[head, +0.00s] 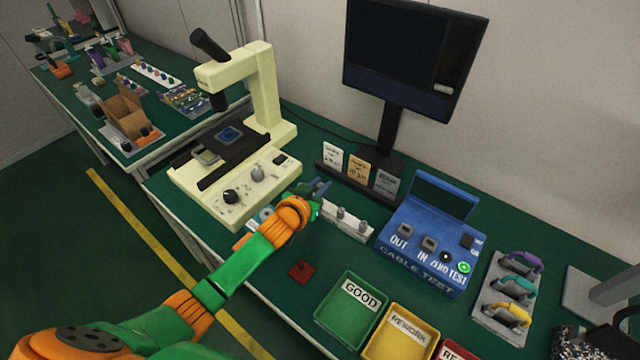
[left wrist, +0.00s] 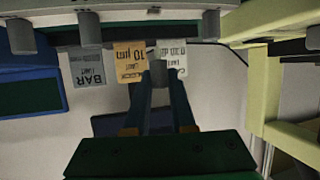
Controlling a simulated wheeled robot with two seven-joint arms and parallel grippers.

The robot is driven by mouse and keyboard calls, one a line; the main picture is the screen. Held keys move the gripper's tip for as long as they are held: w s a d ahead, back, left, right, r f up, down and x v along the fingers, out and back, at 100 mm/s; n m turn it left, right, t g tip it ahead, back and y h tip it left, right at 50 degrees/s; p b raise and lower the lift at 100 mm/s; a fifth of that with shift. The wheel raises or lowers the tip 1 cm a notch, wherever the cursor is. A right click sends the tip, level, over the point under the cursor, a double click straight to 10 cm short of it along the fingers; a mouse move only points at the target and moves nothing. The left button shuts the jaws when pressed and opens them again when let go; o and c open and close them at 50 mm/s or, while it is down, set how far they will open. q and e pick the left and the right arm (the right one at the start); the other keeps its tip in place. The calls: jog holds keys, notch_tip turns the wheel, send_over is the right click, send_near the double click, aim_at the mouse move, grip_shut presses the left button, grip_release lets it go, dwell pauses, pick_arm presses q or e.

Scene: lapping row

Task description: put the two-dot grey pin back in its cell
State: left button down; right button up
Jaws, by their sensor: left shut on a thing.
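My left gripper (head: 320,188) is at the left end of a pale rack (head: 345,221), between the microscope and the blue tester. In the left wrist view my left gripper (left wrist: 160,95) is shut on a grey pin (left wrist: 159,72), held between the fingertips. Dots on the pin cannot be made out. Grey pins (head: 340,212) stand upright in the rack. The rack (left wrist: 130,12) also shows upside down along the top of the left wrist view, with several pins (left wrist: 90,28). The held pin looks clear of the rack, but its exact height is unclear. My right gripper is not in view.
A cream microscope (head: 240,140) stands left of the rack, a blue cable tester (head: 430,243) right of it. Small cards (head: 358,168) stand behind. A red square (head: 301,272) lies in front, near a green GOOD bin (head: 351,310) and a yellow REWORK bin (head: 400,335).

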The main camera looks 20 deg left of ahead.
pick_arm(q)
notch_tip(320, 180, down, 3)
jog(key=shift+r+b, duration=0.2)
jog(key=shift+b, duration=0.45)
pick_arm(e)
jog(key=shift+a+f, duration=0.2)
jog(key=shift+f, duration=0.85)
pick_arm(q)
jog(key=shift+r+p, duration=0.1)
jog(key=shift+p, duration=0.35)
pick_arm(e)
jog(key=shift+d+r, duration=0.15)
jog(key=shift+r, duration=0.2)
pick_arm(q)
jog(key=shift+f+b, duration=1.1)
jog(key=shift+f, duration=0.15)
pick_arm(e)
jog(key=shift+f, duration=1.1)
pick_arm(q)
jog(key=c, duration=0.7)
grip_release()
jog(key=shift+s, duration=0.1)
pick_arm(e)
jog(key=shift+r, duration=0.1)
